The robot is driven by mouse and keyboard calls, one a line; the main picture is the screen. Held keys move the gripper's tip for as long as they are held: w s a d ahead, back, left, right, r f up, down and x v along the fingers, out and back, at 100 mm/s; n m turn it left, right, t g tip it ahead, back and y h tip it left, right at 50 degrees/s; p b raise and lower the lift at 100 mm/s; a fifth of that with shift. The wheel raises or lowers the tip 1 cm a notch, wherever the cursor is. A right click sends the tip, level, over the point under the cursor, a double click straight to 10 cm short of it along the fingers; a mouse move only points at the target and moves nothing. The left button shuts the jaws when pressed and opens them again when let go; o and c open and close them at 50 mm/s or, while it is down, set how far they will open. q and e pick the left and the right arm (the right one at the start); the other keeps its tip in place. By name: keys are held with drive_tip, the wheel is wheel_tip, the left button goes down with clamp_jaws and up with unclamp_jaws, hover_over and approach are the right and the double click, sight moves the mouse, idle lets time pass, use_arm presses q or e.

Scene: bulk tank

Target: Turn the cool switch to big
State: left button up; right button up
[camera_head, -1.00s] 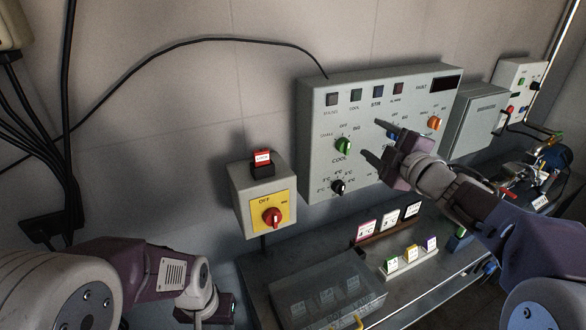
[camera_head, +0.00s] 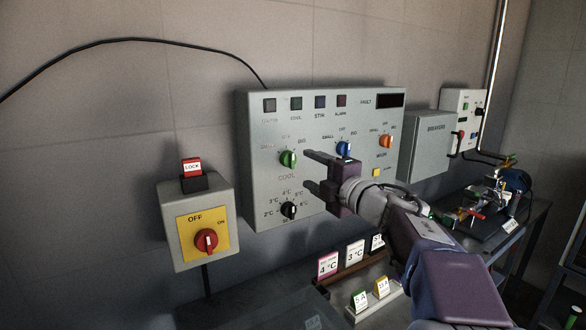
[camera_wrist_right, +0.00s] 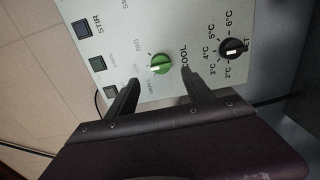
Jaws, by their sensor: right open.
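The green cool switch (camera_head: 289,159) is a round knob on the grey control panel (camera_head: 262,200), with OFF above it and BIG to its upper right. In the right wrist view the green switch (camera_wrist_right: 161,64) lies ahead of the gap between the fingertips (camera_wrist_right: 160,76), apart from both. The COOL label shows beside it. My left gripper is out of view.
A black temperature knob (camera_head: 289,210) sits below the switch; blue (camera_head: 343,148) and orange (camera_head: 385,141) knobs are to the right. Label cards (camera_head: 328,266) stand below the panel.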

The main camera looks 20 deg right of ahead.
sight(293, 162)
drive_tip(key=w, duration=0.2)
drive_tip(key=w+a, duration=0.1)
drive_tip(key=w, duration=0.5)
drive_tip(key=shift+w+a, duration=0.1)
drive_tip(key=shift+a, duration=0.05)
clamp_jaws()
drive_tip(key=shift+r+m+p, duration=0.1)
drive_tip(key=shift+m+p, duration=0.7)
drive_tip(key=shift+p, duration=0.1)
drive_tip(key=m+p, duration=0.6)
drive_tip(key=shift+m+p, duration=0.75)
drive_tip(key=shift+m, duration=0.45)
drive_tip(key=shift+f, duration=0.2)
unclamp_jaws()
